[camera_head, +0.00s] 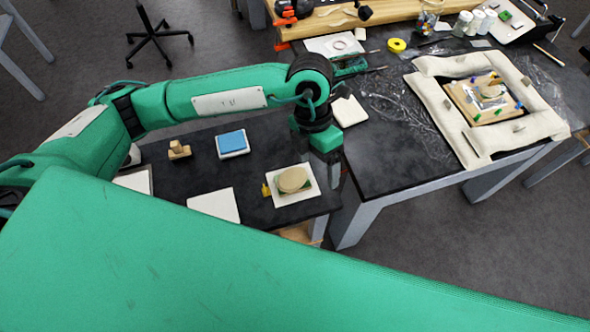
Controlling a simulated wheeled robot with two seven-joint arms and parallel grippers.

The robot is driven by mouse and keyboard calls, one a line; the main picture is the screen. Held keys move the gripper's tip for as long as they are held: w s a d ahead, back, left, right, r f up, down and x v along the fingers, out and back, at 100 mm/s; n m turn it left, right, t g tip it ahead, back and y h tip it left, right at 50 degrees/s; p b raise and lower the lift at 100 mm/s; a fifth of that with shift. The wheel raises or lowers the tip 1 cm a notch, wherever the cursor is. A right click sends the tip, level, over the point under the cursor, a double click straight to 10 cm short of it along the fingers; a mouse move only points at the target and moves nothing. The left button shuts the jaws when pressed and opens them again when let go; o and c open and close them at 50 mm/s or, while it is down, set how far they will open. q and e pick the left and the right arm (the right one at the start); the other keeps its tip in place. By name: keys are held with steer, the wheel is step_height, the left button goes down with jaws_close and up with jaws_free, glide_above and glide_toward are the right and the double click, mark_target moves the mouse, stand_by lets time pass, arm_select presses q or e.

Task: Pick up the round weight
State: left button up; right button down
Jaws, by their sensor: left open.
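The round weight looks to be the tan round disc (293,179) on a white square pad (305,197) near the front right of the low dark table (255,165). A green edge shows beneath the disc. My left gripper (335,178) points down just right of the disc, above the table's right end. It is open and apart from the disc, with its fingers partly hidden by their own housing. My right gripper is not in view.
A small yellow piece (266,190) is beside the pad. A blue-topped block (232,143), a wooden piece (179,150) and a white sheet (214,205) lie further left. A bigger dark table (400,170) at right holds a cushioned frame (436,105).

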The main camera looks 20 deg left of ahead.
arm_select(q)
steer(key=w+a+t+y, duration=0.1)
steer(key=w+a+y, duration=0.25)
steer(key=a, duration=0.25)
steer(key=p, duration=0.3)
glide_above(293, 176)
steer(key=shift+n, duration=0.4)
step_height(293, 176, down, 8)
step_height(293, 176, down, 4)
steer(key=p, duration=0.2)
steer(key=shift+f+p, duration=0.2)
steer(key=shift+p, duration=0.1)
steer(key=shift+f, duration=0.55)
steer(key=c, duration=1.4)
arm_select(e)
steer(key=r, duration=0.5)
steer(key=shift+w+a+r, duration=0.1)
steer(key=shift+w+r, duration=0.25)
arm_select(q)
steer(key=shift+r, duration=0.1)
